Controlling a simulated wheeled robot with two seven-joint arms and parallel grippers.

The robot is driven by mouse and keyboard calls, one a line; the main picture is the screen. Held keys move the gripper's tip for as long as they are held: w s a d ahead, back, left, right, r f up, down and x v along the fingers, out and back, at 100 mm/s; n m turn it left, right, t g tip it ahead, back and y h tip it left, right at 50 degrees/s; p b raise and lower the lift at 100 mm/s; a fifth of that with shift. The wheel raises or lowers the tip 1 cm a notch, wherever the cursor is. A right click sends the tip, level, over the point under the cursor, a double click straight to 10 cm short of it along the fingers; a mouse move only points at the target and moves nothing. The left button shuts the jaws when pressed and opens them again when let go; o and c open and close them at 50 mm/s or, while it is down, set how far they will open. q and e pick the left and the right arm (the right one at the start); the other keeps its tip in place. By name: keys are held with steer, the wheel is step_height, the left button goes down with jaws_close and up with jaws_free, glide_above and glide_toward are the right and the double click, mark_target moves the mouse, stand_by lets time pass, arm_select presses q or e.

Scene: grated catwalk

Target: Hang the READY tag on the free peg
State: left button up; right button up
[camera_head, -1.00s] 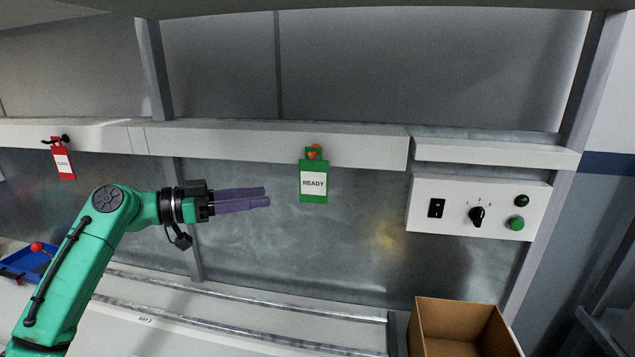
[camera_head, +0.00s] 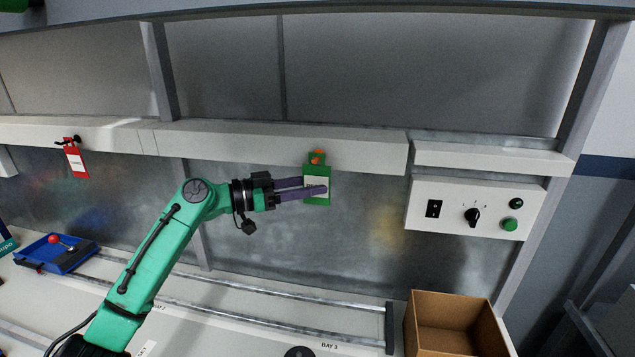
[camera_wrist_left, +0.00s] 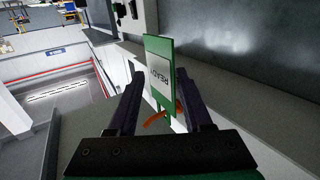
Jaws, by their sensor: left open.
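The green READY tag (camera_head: 317,198), with a white label, hangs from an orange peg (camera_head: 317,157) on the pale rail. My left gripper (camera_head: 322,187) is open, its purple fingers at the tag and partly covering its label in the head view. In the left wrist view the tag (camera_wrist_left: 153,72) stands between the two open fingers (camera_wrist_left: 160,85), with the orange peg (camera_wrist_left: 163,116) below it. A red tag (camera_head: 76,161) hangs on a black peg (camera_head: 71,140) at the left end of the rail. My right gripper is not in view.
A switch panel (camera_head: 455,210) with a knob and round green parts is right of the tag. An open cardboard box (camera_head: 452,298) stands below it. A blue tray (camera_head: 60,254) with a red ball-topped item lies at left. Metal rails (camera_head: 270,309) run along the bench.

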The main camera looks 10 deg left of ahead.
arm_select(q)
steer(key=shift+a, duration=0.1)
jaws_close()
steer(key=shift+r, duration=0.15)
steer(key=shift+r, duration=0.25)
steer(key=shift+s+f, duration=0.1)
steer(key=shift+s, duration=0.1)
steer(key=shift+s+b, duration=0.6)
steer(key=shift+b, duration=0.05)
steer(key=shift+s, duration=0.1)
